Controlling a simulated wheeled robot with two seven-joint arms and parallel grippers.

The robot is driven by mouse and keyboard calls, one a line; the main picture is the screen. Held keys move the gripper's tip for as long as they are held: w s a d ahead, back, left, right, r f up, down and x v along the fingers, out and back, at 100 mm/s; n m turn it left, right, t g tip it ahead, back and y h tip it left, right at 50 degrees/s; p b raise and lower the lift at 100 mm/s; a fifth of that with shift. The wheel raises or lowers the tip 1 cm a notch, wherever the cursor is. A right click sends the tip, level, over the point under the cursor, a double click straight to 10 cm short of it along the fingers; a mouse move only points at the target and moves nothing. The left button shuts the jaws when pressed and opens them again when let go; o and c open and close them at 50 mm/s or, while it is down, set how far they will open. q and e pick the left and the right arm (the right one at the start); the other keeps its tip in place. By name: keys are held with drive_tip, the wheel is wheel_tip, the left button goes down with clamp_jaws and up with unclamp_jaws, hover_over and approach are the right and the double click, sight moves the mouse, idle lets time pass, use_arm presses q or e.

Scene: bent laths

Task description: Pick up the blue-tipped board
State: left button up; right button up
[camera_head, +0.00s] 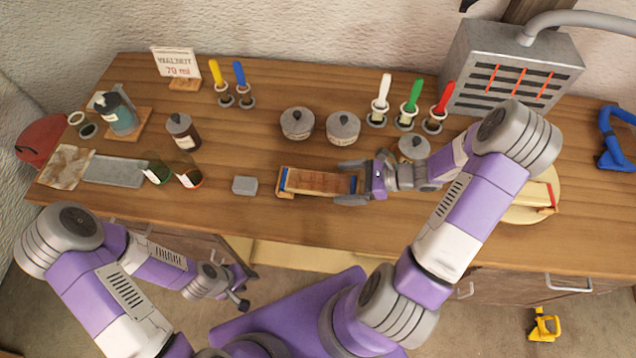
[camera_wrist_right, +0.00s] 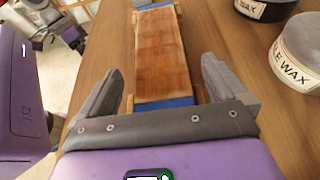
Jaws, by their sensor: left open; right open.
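The blue-tipped board (camera_head: 318,182) is a reddish-brown lath with a blue band at each end, lying on small wooden supports near the table's front edge. It also shows in the right wrist view (camera_wrist_right: 163,58), running away from my gripper. My right gripper (camera_head: 352,184) is open at the board's right end. In the right wrist view its fingers (camera_wrist_right: 164,82) stand either side of the board's near blue end, with gaps showing on both sides. My left gripper (camera_head: 241,290) is open and empty, low in front of the table.
A grey block (camera_head: 245,185) sits left of the board. Two lidded tins (camera_head: 342,128) stand behind it, and another tin (camera_head: 413,148) is close behind my right wrist. A round wooden disc (camera_head: 520,214) with a red-ended piece lies right. Glass jars (camera_head: 187,172) stand left.

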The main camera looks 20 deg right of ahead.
sight(318, 183)
drive_tip(key=shift+x, duration=1.45)
drive_tip(key=c, duration=1.1)
